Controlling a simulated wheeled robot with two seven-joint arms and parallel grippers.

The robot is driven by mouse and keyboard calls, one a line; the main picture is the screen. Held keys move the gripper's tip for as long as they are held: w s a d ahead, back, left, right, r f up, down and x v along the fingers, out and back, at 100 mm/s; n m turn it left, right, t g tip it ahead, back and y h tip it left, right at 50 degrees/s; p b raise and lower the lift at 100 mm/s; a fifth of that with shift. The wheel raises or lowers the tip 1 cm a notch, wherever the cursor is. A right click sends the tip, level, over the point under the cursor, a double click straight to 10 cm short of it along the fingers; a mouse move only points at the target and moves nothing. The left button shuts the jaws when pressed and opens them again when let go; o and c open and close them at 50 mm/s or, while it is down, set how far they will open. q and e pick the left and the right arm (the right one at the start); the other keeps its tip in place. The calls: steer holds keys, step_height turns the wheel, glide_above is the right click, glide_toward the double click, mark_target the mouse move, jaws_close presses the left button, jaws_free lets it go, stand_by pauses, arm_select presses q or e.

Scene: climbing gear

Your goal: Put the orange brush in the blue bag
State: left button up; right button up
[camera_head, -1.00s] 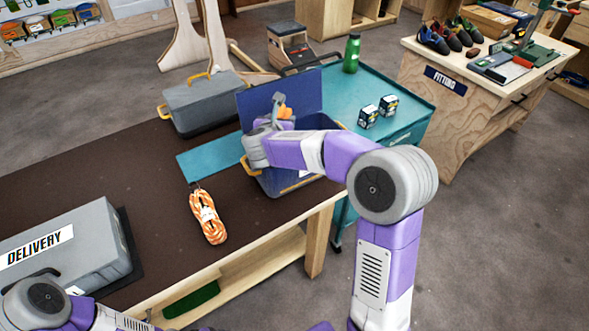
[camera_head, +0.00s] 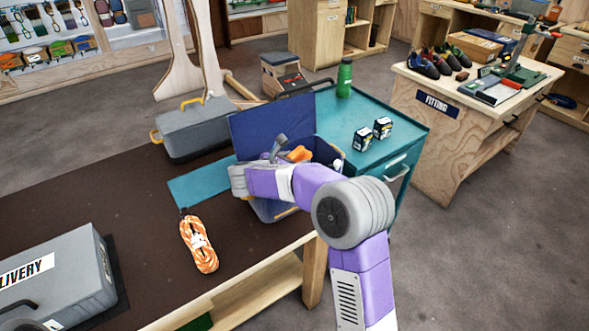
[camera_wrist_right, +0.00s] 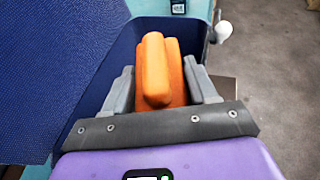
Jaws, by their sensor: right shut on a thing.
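The orange brush (camera_head: 299,154) is in my right gripper (camera_head: 284,150), over the opening of the blue bag (camera_head: 322,152). In the right wrist view the brush (camera_wrist_right: 156,70) lies between the two grey fingers of my right gripper (camera_wrist_right: 165,82), which is shut on it. The bag's dark blue rim and inside wall (camera_wrist_right: 124,48) surround that area. The bag stands open with its blue lid (camera_head: 272,124) raised on the far left side. My forearm hides part of the bag's front in the head view. My left gripper is not in view.
An orange-and-white rope coil (camera_head: 199,243) lies on the brown bench mat (camera_head: 130,222). A grey delivery case (camera_head: 62,283) sits at front left, a grey toolbox (camera_head: 195,130) behind. A teal cart (camera_head: 345,112) holds a green bottle (camera_head: 344,78) and two small boxes (camera_head: 372,134).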

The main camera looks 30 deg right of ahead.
steer(key=shift+f, duration=0.85)
steer(key=shift+c, duration=0.4)
steer(key=shift+s+f, duration=0.1)
steer(key=shift+f, duration=0.05)
steer(key=shift+c, duration=1.2)
steer(key=o, duration=1)
steer(key=shift+f, duration=0.1)
steer(key=shift+c, duration=0.2)
steer(key=o, duration=0.4)
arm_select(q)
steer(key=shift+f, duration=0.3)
arm_select(e)
steer(key=shift+d, duration=0.1)
